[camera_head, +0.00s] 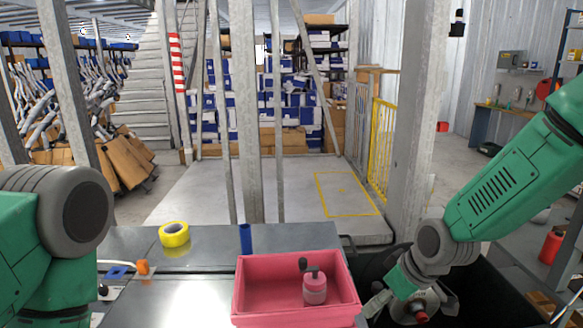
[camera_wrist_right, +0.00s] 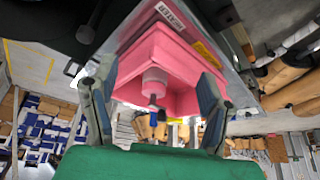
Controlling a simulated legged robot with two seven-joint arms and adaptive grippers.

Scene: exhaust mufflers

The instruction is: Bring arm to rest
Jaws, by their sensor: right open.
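My right arm comes in from the right in the head view, and my right gripper (camera_head: 376,303) is low, beside the right side of the pink bin (camera_head: 243,302). In the right wrist view, its two fingers stand wide apart, and the gripper (camera_wrist_right: 152,100) is open with nothing between its pads. The pink bin (camera_wrist_right: 130,62) shows beyond and between the fingers, apart from them as far as I can tell. A pink part with a dark crank-like top (camera_head: 315,288) stands inside the bin. My left arm shows at the left edge; its gripper is out of view.
A yellow tape roll (camera_head: 174,235), a blue cylinder (camera_head: 246,239) and a small orange item (camera_head: 143,267) are on the grey table (camera_head: 205,265). A dark open container (camera_head: 482,285) is under my right arm. A grey post (camera_head: 412,130) rises behind.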

